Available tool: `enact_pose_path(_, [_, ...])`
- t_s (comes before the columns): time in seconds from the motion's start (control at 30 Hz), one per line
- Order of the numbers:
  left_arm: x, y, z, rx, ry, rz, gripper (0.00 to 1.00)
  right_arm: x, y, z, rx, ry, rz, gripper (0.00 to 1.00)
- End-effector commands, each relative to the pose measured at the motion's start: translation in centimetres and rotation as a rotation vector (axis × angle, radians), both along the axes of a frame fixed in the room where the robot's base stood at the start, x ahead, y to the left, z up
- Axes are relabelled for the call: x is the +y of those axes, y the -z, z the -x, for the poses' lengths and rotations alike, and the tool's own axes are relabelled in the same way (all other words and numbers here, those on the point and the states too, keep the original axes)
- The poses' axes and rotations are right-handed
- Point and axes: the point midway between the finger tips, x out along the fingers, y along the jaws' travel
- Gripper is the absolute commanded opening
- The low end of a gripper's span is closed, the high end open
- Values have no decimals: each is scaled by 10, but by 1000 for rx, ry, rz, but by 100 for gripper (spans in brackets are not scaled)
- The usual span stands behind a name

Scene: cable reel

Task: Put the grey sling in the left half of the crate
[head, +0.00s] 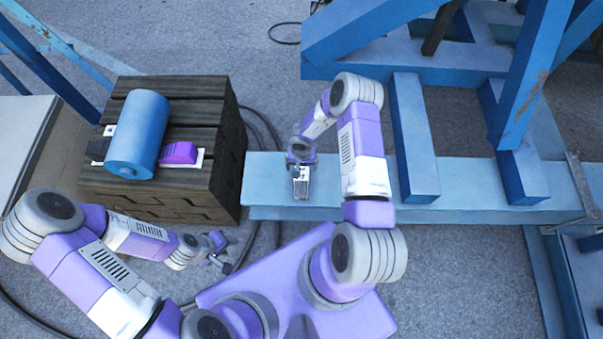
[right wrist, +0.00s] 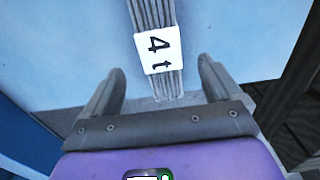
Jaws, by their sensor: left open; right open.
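The grey sling (head: 301,188) lies on the light blue beam in the head view, partly hidden by my right gripper. In the right wrist view it is a ribbed grey strap (right wrist: 152,14) with a white "4 t" label. My right gripper (right wrist: 162,78) is open, with a finger on each side of the strap's line; I cannot tell whether they touch it. In the head view my right gripper (head: 300,162) is just above the sling. The dark wooden crate (head: 222,150) stands at the left. My left gripper (head: 219,256) is open and empty, low in front of the crate.
A blue roll (head: 137,130) lies across the crate top, between a black item (head: 99,147) and a purple item (head: 179,153), both with white labels. The light blue beam (head: 267,180) runs right under blue steel framework (head: 415,135). Dark cables (head: 276,130) lie on the floor beside the crate.

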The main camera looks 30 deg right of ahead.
Motion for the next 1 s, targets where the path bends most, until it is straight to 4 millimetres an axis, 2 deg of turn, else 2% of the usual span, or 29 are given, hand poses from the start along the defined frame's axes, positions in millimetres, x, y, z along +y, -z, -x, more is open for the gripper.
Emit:
enact_pose_path(0.27, [0,11,0,0,0,0,42,0,30,0,3,1,-3,92])
enact_pose_path(0.53, [0,24,0,0,0,0,42,2,68,3,3,2,-3,92])
enact_pose_path(0.67, [0,26,0,0,0,0,42,2,75,2,2,2,-2,92])
enact_pose_path(0.87, [0,25,0,0,0,0,42,2,75,2,1,2,-3,92])
enact_pose_path(1.0, [0,25,0,0,0,0,42,2,75,2,1,2,-3,72])
